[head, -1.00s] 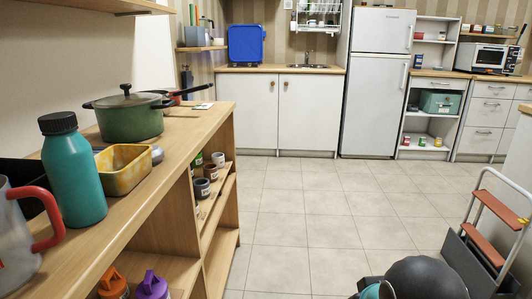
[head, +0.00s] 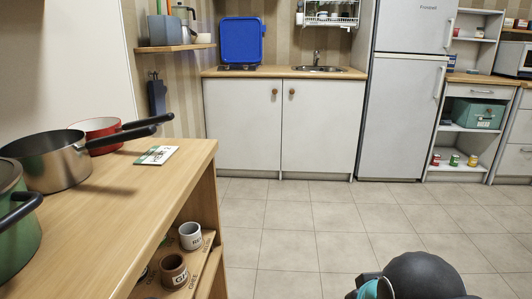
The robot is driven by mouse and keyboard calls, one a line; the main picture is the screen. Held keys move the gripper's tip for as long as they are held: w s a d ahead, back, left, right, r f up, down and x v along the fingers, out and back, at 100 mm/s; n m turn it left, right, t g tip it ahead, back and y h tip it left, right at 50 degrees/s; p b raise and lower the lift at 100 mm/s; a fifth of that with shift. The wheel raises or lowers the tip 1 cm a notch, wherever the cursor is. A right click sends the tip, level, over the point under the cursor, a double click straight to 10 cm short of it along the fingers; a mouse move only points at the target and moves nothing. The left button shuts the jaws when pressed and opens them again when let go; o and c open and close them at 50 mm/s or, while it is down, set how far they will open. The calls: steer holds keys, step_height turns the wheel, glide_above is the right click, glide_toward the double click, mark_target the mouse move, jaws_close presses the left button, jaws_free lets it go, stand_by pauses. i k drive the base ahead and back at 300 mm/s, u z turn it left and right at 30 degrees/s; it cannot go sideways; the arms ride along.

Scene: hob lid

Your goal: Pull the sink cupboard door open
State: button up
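The sink cupboard stands against the back wall, under a wooden worktop (head: 285,73) with a steel sink (head: 318,69) at its right part. It has two plain white doors, a left door (head: 242,130) and a right door (head: 322,130), both shut. Each has a small round brown knob near the middle seam: the left knob (head: 275,92) and the right knob (head: 292,92). Nothing hides the doors. My gripper is not in view; a dark rounded part of my own body shows at the bottom right, well short of the cupboard.
A wooden shelf unit (head: 125,190) fills the left, with a steel pan (head: 55,170), a red pan (head: 98,127), a green pot (head: 18,225) and mugs below. A white fridge (head: 402,115) adjoins the cupboard's right. The tiled floor (head: 290,225) ahead is clear.

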mark_target(321, 118)
steer(key=i, duration=3.65)
steer(key=z, duration=1.25)
